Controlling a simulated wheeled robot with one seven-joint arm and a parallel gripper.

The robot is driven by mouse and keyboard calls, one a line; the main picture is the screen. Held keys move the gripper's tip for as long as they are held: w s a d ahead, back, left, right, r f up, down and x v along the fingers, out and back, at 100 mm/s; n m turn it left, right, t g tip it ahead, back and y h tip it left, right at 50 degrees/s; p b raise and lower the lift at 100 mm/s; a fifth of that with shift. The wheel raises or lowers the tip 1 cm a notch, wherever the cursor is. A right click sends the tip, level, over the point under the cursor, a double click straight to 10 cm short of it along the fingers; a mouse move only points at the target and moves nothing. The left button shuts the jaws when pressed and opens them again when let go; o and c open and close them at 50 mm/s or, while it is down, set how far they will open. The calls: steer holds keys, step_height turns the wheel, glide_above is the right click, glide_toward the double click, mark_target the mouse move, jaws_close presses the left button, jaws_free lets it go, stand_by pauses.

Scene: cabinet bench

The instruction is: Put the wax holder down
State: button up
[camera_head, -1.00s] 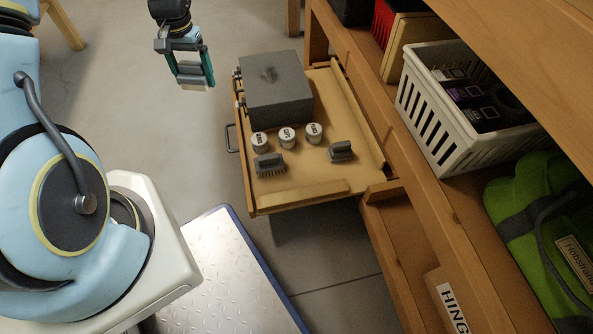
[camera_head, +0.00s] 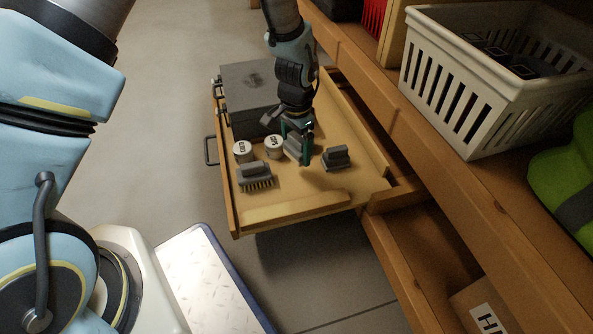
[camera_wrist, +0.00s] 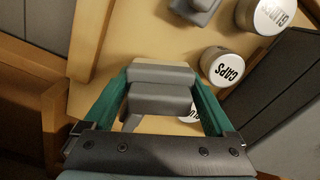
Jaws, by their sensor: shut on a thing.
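The wax holder, as I take it, is a stepped grey block (camera_wrist: 160,95) between my gripper's two green fingers. In the head view the held block (camera_head: 297,152) is low over the pulled-out wooden drawer (camera_head: 290,205), between the white jars and a small grey-handled block (camera_head: 336,157). My gripper (camera_head: 298,138) is shut on it and points down; it also shows in the wrist view (camera_wrist: 160,85). I cannot tell whether the held block touches the drawer floor. A third white jar (camera_wrist: 190,113) is mostly hidden by it in the wrist view.
Two white jars (camera_head: 243,151) (camera_head: 274,147) and a bristled brush (camera_head: 255,176) stand left of my gripper. A grey box (camera_head: 247,97) fills the drawer's back left. The drawer's front right floor is bare. A white basket (camera_head: 490,80) sits on the shelf at right.

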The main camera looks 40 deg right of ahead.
mark_target(296, 138)
steer(key=shift+f+b, duration=1.35)
steer(key=shift+f, duration=1.85)
steer(key=shift+f, duration=0.15)
steer(key=o, duration=1)
step_height(296, 138, up, 12)
steer(key=p, duration=0.6)
